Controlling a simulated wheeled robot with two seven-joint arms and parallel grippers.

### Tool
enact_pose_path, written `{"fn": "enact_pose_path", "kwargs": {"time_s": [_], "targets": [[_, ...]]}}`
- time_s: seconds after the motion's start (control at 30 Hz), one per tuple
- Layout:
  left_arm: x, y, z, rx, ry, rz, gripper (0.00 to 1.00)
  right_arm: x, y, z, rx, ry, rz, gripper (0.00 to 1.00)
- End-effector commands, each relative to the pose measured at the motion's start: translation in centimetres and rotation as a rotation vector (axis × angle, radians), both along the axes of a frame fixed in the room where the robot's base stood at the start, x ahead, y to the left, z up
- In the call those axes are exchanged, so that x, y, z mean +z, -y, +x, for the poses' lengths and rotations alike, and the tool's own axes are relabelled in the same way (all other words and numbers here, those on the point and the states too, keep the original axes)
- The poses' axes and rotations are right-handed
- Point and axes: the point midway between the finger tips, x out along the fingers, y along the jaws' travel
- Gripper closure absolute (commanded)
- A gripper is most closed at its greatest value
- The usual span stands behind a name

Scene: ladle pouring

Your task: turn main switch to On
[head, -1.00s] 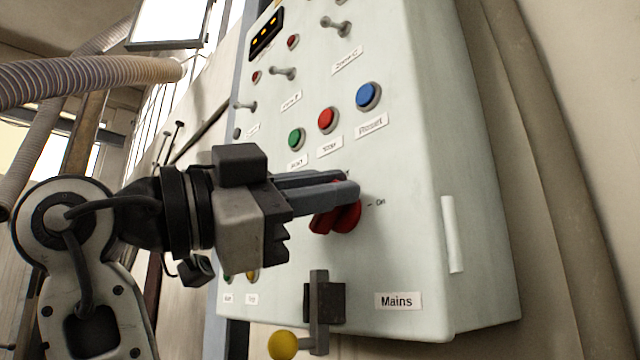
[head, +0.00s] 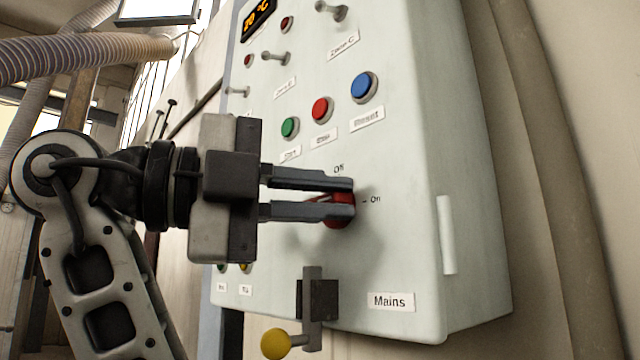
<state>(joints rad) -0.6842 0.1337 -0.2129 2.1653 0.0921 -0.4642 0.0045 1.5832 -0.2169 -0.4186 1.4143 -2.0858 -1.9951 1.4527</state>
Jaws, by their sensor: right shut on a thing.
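The main switch is a red rotary knob (head: 338,222) low on the pale control panel (head: 420,150). An "Off" label (head: 339,168) is above it and an "On" label (head: 375,199) is to its right. My right gripper (head: 349,197) reaches in from the left with its two fingers one above the other. It is shut on the knob's grip, which shows as a thin red part between the fingers. The fingers hide most of the knob, so its exact pointing angle is hard to tell. My left gripper is not in view.
Green (head: 290,127), red (head: 322,110) and blue (head: 364,87) buttons sit above the knob. A lever with a yellow ball (head: 275,343) sticks out below it, near the "Mains" label (head: 391,301). A ribbed hose (head: 90,58) runs at the upper left.

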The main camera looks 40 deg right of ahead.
Motion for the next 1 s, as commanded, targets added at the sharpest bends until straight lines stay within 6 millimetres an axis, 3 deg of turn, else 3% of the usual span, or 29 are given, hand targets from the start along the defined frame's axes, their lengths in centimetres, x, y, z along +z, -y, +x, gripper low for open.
{"fn": "enact_pose_path", "kwargs": {"time_s": [0.63, 0.67, 0.73, 1.0], "targets": [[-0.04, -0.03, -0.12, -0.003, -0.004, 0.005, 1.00, 0.03, 0.14, 0.18, 0.006, 0.044, 0.004, 1.00], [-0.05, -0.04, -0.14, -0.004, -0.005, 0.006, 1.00, 0.04, 0.14, 0.18, 0.006, 0.044, 0.003, 0.83], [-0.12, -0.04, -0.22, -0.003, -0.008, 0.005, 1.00, 0.04, 0.14, 0.17, 0.005, 0.044, 0.004, 0.66], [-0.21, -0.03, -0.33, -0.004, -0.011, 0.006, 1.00, 0.00, 0.06, 0.09, 0.003, 0.045, 0.003, 0.66]]}}
